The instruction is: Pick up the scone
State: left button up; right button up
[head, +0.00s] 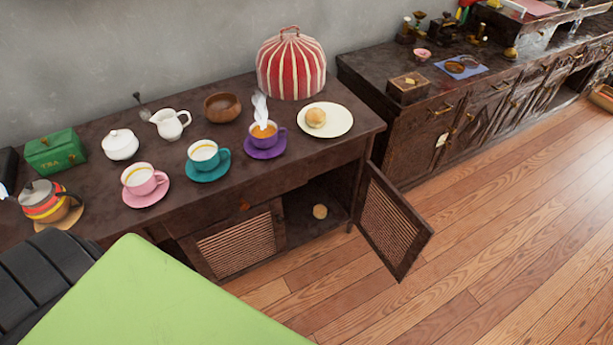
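The scone (316,117), small, round and golden brown, sits on a white plate (342,122) at the right end of the dark wooden sideboard (240,183). Nothing covers it from this view. A second small, round, tan thing (320,211) lies inside the open cupboard below; I cannot tell whether it is also a scone. Neither of my grippers is in the head view.
A striped red and white tea cosy (291,66) stands behind the plate. A steaming purple cup (263,136) is left of it, then teal (204,156) and pink (140,180) cups. An open cupboard door (391,222) juts over the floor.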

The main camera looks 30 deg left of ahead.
aim_at(320, 211)
jog(key=u, duration=0.75)
jog(key=l, duration=0.25)
